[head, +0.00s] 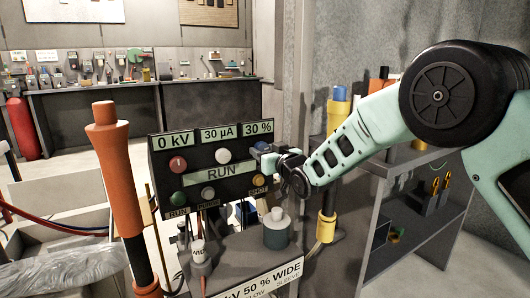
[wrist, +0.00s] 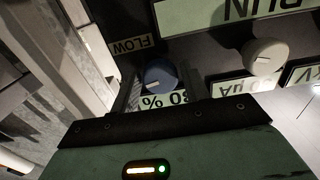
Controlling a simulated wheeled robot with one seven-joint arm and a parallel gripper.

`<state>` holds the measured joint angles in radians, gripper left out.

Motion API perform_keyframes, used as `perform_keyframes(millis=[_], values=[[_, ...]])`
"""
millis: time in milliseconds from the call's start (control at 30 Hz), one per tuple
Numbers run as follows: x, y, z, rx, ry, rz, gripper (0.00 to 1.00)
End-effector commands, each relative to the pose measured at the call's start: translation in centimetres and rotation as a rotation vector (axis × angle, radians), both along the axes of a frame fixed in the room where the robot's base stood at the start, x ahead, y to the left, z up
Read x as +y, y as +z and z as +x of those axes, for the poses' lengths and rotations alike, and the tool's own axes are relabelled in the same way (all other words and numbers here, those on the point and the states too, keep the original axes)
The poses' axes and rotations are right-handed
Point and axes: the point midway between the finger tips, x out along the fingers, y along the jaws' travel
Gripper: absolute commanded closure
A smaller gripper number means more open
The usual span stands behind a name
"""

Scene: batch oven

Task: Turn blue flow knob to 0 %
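The blue flow knob (wrist: 158,77) shows in the wrist view beside the FLOW label (wrist: 131,45), with a pale pointer line on its face. In the head view the blue knob (head: 262,146) is at the upper right of the dark control box, partly covered by my gripper (head: 280,160). The display above it (head: 258,127) reads 30 %; in the wrist view it appears inverted and partly hidden. My gripper is right at the knob.
The control box (head: 156,185) also carries a red knob (head: 178,164), a white knob (head: 222,155), a RUN display (head: 222,172) and coloured buttons below. An orange-handled tool (head: 112,160) stands at left. A white-topped jar (head: 277,232) stands below my gripper.

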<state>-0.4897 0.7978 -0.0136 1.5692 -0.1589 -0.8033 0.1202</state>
Motion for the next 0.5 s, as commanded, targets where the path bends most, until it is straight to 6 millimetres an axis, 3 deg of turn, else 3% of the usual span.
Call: perform_keyframes(millis=[33,100,500], values=[[-0.01,0.01,-0.01,0.0,0.0,0.0,0.7],[-0.01,0.01,-0.01,0.0,0.0,0.0,0.85],[-0.03,-0.14,-0.01,-0.034,0.0,-0.048,0.85]])
